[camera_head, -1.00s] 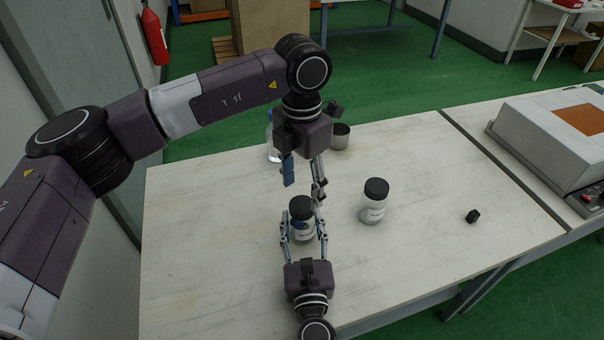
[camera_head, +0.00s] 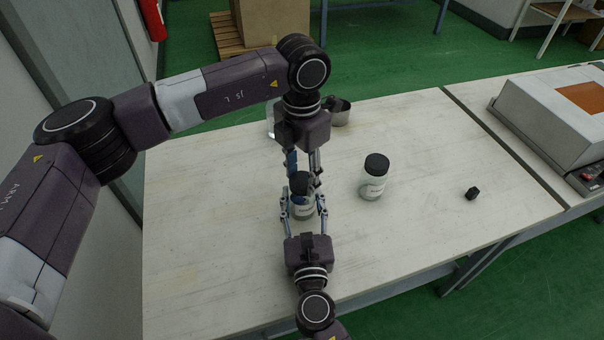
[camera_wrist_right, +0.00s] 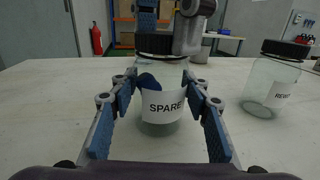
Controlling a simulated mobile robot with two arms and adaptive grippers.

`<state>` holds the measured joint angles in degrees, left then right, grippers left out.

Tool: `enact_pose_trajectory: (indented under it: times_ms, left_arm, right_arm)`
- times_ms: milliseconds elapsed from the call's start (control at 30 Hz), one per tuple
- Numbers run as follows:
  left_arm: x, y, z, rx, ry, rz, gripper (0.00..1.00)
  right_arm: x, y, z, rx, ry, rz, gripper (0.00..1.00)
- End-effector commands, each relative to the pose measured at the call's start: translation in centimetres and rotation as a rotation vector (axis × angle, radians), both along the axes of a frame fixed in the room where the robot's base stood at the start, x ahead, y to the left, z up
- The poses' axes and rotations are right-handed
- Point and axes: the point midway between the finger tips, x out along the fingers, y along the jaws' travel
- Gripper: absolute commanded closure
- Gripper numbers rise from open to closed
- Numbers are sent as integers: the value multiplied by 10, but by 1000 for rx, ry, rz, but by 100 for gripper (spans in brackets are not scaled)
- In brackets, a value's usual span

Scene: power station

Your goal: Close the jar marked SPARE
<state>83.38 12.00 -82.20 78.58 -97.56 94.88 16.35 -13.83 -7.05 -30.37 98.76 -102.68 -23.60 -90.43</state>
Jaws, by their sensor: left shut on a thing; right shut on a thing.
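The jar marked SPARE (camera_wrist_right: 165,104) is clear with a white label and a dark blue thing inside. It stands upright on the table, and it also shows in the head view (camera_head: 302,211). A black lid (camera_wrist_right: 160,44) sits on its mouth; I cannot tell how tight it is. My right gripper (camera_head: 305,208) is shut around the jar's body from the near side. My left gripper (camera_head: 304,174) comes down from above, its fingers shut on the lid (camera_head: 300,180). The left fingers partly hide the lid.
A second jar (camera_head: 373,180) with a black lid stands to the right; its label is partly readable in the wrist view (camera_wrist_right: 275,80). A small black block (camera_head: 472,193) lies at right. The table between is bare.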

Motion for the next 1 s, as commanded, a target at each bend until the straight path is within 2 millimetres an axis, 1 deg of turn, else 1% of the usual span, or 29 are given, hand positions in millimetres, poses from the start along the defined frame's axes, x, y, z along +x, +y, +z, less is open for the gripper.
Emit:
enact_pose_trajectory:
  times_ms: [33, 67, 100, 267, 300, 467, 767, 867, 1000]
  left_arm:
    - [0, 0, 0, 0, 0, 0, 86]
    - [0, 0, 0, 0, 0, 0, 89]
    - [0, 0, 0, 0, 0, -1, 90]
    - [0, 0, 0, 0, 0, -4, 90]
    - [0, 0, 0, 0, 0, -3, 57]
    - [0, 0, 0, 0, 0, -3, 40]
    - [0, 0, 2, 0, -1, -3, 40]
    - [1, 0, 10, -1, -2, -3, 40]
    - [1, 0, 35, -2, -4, -3, 40]
  right_arm:
    - [0, 0, 0, 0, 0, 0, 100]
    - [0, 0, 0, 0, 0, 0, 100]
    - [0, 0, 0, 0, 0, 0, 100]
    - [0, 0, 0, 0, 0, 0, 100]
    - [0, 0, 0, 0, 0, 0, 100]
    - [0, 0, 0, 0, 0, 0, 100]
    - [0, 0, 0, 0, 0, 0, 100]
    - [0, 0, 0, 0, 0, 0, 100]
    - [0, 0, 0, 0, 1, 0, 100]
